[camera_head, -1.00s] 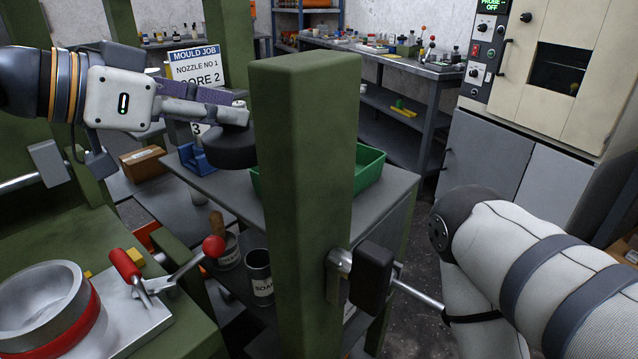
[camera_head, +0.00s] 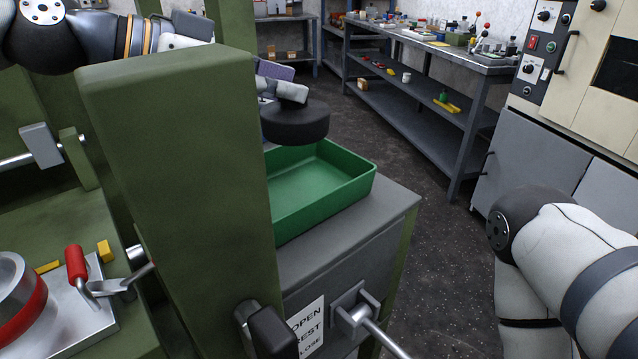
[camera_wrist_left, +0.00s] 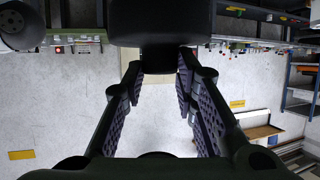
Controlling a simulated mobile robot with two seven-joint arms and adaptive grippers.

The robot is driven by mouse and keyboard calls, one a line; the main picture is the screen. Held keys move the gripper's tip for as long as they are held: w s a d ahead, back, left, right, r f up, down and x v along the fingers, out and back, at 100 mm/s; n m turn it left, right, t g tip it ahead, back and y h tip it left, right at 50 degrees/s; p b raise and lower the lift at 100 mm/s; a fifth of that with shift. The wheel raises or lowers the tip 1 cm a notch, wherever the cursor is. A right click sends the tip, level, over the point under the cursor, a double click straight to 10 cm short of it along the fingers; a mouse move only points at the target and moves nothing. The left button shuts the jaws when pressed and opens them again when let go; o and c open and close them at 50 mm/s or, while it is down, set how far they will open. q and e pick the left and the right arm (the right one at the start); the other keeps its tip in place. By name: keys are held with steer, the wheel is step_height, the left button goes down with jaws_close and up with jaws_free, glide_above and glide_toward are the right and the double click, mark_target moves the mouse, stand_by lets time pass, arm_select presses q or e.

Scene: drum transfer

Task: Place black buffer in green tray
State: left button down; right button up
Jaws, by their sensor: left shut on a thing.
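The black buffer (camera_head: 296,124) is a thick dark disc held in the air above the far left part of the green tray (camera_head: 340,190). The tray is open, looks empty where I can see into it, and sits on a grey cabinet top. My left gripper (camera_head: 283,86) is shut on the buffer; a green post hides part of its arm. In the left wrist view the buffer (camera_wrist_left: 160,22) shows dark at the top, with its narrower part between the fingertips (camera_wrist_left: 160,65). My right arm shows at the right, but its gripper is out of view.
A thick green post (camera_head: 180,170) stands in front of the tray's left side. A grey workbench (camera_head: 440,65) with small items is behind, and a cream machine (camera_head: 590,90) stands at the right. The dark floor between them is clear. A red-handled clamp (camera_head: 76,268) is lower left.

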arm_select(q)
step_height(320, 180, down, 10)
steer(key=shift+s+a+f+b, duration=0.1)
steer(key=shift+a+b, duration=0.05)
steer(key=shift+b, duration=0.15)
arm_select(e)
steer(key=shift+s+a+f, duration=0.1)
steer(key=shift+s+f, duration=0.2)
steer(key=shift+s, duration=0.1)
arm_select(q)
steer(key=shift+f, duration=0.1)
steer(key=c, duration=1.3)
jaws_free()
arm_select(e)
steer(key=shift+f, duration=0.1)
